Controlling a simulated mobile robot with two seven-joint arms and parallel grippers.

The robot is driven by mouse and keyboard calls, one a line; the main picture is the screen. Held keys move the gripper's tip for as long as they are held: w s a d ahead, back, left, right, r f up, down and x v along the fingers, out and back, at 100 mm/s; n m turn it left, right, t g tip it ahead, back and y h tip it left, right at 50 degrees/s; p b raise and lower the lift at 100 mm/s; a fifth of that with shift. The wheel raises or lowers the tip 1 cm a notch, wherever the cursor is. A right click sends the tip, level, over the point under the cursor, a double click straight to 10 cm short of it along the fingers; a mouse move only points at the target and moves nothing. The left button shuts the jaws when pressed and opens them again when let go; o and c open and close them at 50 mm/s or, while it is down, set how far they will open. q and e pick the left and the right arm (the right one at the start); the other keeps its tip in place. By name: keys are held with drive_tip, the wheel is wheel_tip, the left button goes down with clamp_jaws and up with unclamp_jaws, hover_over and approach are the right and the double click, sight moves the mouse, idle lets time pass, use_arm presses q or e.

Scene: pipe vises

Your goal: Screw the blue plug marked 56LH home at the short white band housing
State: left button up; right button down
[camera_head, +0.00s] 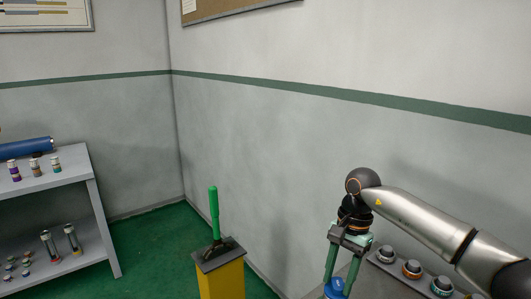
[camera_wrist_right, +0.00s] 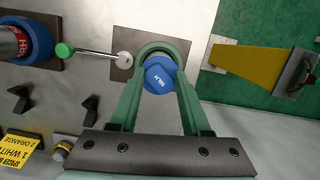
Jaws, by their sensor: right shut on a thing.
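My right gripper (camera_head: 338,286) points down at the bench, its green fingers closed around the blue plug (camera_head: 336,291). In the right wrist view the gripper (camera_wrist_right: 158,58) has its fingertips around the blue plug (camera_wrist_right: 160,78), whose face reads 56LH. A dark square plate (camera_wrist_right: 122,72) shows behind the plug. I cannot tell whether the plug touches anything beneath it. No housing with a white band can be made out for certain; what lies under the plug is hidden. My left gripper is not in view.
Round dark pieces with whitish (camera_head: 385,254), orange (camera_head: 412,268) and teal (camera_head: 442,285) rings line the bench. The wrist view shows a green-ended rod (camera_wrist_right: 90,53), a blue collar (camera_wrist_right: 38,42) and a yellow sign (camera_wrist_right: 20,148). A yellow stand (camera_head: 222,280) and grey shelves (camera_head: 75,180) stand left.

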drive_tip(key=shift+c, duration=2.2)
unclamp_jaws()
drive_tip(key=shift+r+p, duration=0.85)
drive_tip(key=shift+r, duration=0.35)
drive_tip(key=shift+f, duration=0.1)
